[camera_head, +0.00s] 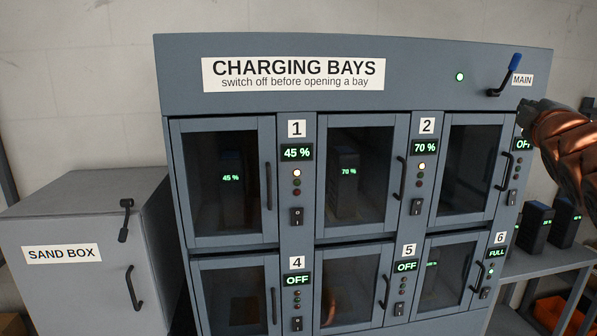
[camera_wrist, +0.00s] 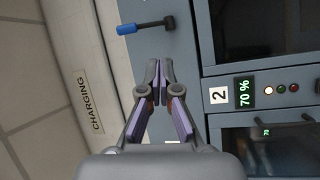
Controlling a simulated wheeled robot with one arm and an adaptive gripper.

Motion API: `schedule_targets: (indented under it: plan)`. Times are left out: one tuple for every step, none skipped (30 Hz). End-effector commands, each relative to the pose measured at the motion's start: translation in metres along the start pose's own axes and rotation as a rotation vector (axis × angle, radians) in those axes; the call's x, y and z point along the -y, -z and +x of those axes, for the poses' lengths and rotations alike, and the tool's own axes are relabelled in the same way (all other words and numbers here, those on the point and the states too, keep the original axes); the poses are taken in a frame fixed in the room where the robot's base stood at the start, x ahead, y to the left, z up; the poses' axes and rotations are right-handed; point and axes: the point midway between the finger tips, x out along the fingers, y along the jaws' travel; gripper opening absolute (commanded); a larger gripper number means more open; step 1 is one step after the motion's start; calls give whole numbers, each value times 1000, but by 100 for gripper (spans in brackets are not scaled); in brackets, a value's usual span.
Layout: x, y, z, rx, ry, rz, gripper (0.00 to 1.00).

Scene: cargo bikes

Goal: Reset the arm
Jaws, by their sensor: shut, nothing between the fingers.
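My gripper (camera_wrist: 159,68) shows in the wrist view, its fingers shut with nothing between them. It is in front of the charging cabinet, beside the main lever (camera_wrist: 148,26) and apart from it in the picture. In the head view my copper-coloured arm comes in from the right edge, close to the cabinet's right side, and hides the number plate of the top right bay. The main lever (camera_head: 506,75) has a blue grip pointing up and to the right. A green lamp (camera_head: 459,77) left of it is lit.
The charging cabinet (camera_head: 430,65) has its bay doors shut. Bays 1 and 2 read 45 % and 70 %, 4 and 5 OFF, 6 FULL. A sand box (camera_head: 70,290) stands left. A shelf (camera_head: 550,262) with dark batteries stands right, an orange bin (camera_head: 548,312) below it.

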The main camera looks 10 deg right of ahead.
Motion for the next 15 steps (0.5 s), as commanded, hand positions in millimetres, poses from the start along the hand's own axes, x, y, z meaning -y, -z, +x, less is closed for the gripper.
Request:
schedule_targets:
  plan:
    - [25,6,-4,22,66,56,0]
    - [40,8,-7,41,108,94,0]
    - [63,11,-13,71,169,145,0]
    - [80,14,-19,95,216,184,0]
    - [97,16,-26,121,263,221,0]
    - [120,18,-36,156,326,267,0]
    - [136,21,-45,180,370,300,0]
    - [153,23,-54,209,416,331,0]
    - [173,26,-66,244,472,369,0]
    - [188,28,-77,274,517,395,0]
    - [203,30,-88,302,559,421,0]
    - [223,33,-105,344,619,451,0]
    - [236,35,-117,372,658,471,0]
    - [249,37,-130,405,700,490,0]
    - [264,40,-148,444,750,515,0]
